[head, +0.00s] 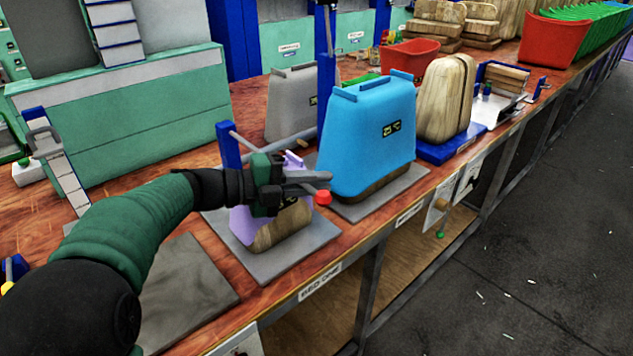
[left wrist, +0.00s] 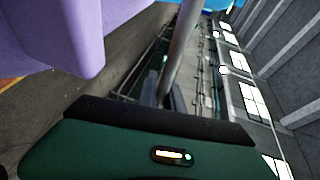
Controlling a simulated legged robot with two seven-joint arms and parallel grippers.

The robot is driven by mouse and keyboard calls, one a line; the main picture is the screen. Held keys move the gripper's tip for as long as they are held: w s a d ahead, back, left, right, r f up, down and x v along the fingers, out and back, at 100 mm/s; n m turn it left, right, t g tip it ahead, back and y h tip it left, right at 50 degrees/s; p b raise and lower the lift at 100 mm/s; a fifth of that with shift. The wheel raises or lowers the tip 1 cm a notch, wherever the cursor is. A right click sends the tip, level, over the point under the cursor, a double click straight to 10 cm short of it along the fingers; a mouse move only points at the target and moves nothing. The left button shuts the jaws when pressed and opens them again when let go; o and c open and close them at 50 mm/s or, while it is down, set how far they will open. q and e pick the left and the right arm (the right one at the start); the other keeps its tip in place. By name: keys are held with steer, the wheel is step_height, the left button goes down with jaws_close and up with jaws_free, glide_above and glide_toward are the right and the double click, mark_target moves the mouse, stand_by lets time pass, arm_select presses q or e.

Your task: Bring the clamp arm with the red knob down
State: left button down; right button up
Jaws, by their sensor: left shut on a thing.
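The red knob (head: 323,198) shows just below the fingertips of my left gripper (head: 308,181) in the head view. My left gripper is shut on the grey clamp arm, which shows as a rod (left wrist: 182,45) running to its fingers in the left wrist view. The gripper is above a purple piece (head: 242,226) on a wooden form (head: 280,228). The purple piece also shows close by in the left wrist view (left wrist: 65,35). A blue post (head: 228,145) stands behind my wrist. The gripper hides part of the clamp. My right gripper is not in view.
A blue cover (head: 366,130) on a wooden form stands close to the right of my gripper. A grey cover (head: 292,103) stands behind. A bare grey plate (head: 185,290) lies nearer me. The table's front edge and open floor (head: 520,240) are to the right.

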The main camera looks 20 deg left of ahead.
arm_select(q)
steer(key=shift+f, duration=0.5)
steer(key=c, duration=1.5)
jaws_free()
steer(key=shift+r, duration=0.1)
steer(key=p+v, duration=0.2)
steer(key=v, duration=1.4)
steer(key=shift+a+p, duration=0.4)
steer(key=shift+a, duration=0.05)
steer(key=shift+s+r, duration=0.15)
